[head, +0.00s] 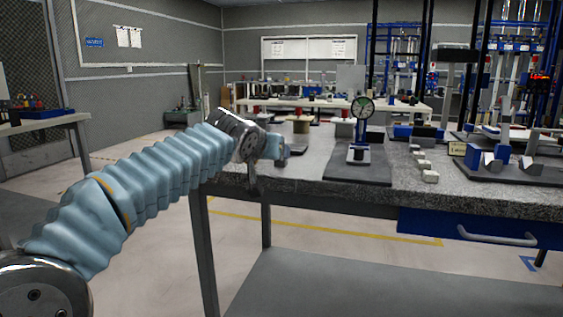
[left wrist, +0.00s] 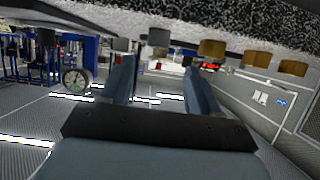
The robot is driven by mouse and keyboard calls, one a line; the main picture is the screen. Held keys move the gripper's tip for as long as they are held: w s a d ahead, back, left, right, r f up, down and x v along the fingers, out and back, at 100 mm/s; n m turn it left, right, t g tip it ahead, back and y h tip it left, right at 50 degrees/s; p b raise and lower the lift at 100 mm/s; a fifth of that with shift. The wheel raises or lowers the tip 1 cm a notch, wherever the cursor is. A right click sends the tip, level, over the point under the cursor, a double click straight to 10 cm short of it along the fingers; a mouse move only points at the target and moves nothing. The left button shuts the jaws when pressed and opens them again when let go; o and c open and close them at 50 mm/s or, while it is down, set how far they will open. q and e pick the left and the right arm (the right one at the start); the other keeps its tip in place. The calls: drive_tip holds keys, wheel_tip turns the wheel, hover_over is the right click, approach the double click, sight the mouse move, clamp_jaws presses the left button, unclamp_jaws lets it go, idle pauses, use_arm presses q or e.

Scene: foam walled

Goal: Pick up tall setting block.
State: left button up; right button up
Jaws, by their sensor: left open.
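My left gripper (head: 280,150) is at the left end of the granite-topped bench, at about the height of its top. In the left wrist view the open jaws (left wrist: 160,68) have nothing between them. No label marks the tall setting block. A plain grey block (head: 344,128) stands upright behind the dial gauge stand and may be it. In the left wrist view, which is turned over, a grey block (left wrist: 158,37) stands on the granite beyond the fingers, apart from them. I cannot tell whether both are the same block. My right gripper is not in view.
The dial gauge stand (head: 360,140) rests on a dark plate right of my gripper. Several small pale blocks (head: 431,176) form a row further right. A brass-coloured spool (head: 300,124) stands behind my gripper. V-blocks (head: 493,165) sit on a dark base at right.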

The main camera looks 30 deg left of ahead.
use_arm(q)
drive_tip(key=x, duration=0.6)
drive_tip(key=shift+d+f, duration=0.25)
drive_tip(key=shift+f, duration=0.1)
clamp_jaws()
